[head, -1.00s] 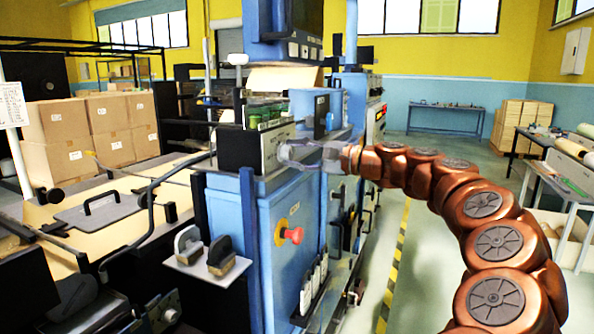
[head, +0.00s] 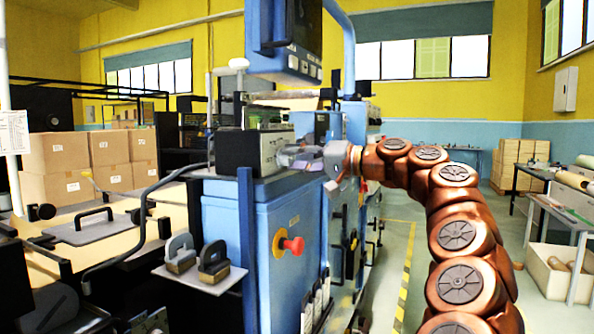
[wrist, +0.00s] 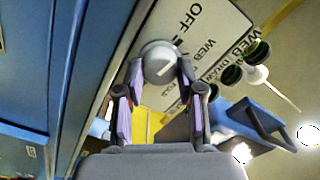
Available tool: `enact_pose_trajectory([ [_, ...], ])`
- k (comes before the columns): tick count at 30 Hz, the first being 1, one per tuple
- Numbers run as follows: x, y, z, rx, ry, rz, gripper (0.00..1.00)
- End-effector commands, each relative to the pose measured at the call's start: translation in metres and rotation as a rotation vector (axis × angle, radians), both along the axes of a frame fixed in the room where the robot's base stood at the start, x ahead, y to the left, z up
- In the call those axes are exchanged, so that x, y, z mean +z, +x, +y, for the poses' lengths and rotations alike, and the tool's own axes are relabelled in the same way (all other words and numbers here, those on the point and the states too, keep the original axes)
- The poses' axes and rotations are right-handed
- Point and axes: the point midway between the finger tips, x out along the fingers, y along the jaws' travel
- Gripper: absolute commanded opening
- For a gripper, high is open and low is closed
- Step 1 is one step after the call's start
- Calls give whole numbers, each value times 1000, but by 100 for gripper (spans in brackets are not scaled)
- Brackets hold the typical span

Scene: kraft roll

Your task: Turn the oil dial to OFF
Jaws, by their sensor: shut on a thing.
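The dial (wrist: 159,61) is a round grey knob with a pale pointer line, seen in the wrist view on a white label plate (wrist: 207,48). The plate carries "OFF" and other words reading "WEB". The pointer's exact setting is hard to read. My gripper (wrist: 158,72) has a finger on each side of the knob and is shut on it.
Below on the blue cabinet (head: 262,222) is a red stop button (head: 293,245). The floor to the right is open, with a yellow-black stripe.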

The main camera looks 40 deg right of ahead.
Motion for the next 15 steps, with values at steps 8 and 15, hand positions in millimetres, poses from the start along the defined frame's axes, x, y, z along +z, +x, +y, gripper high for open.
enact_pose_trajectory([
  [8, -2, 0, 1, 0, -123, -73, 3],
  [15, -1, 1, 2, 4, -168, -98, 3],
])
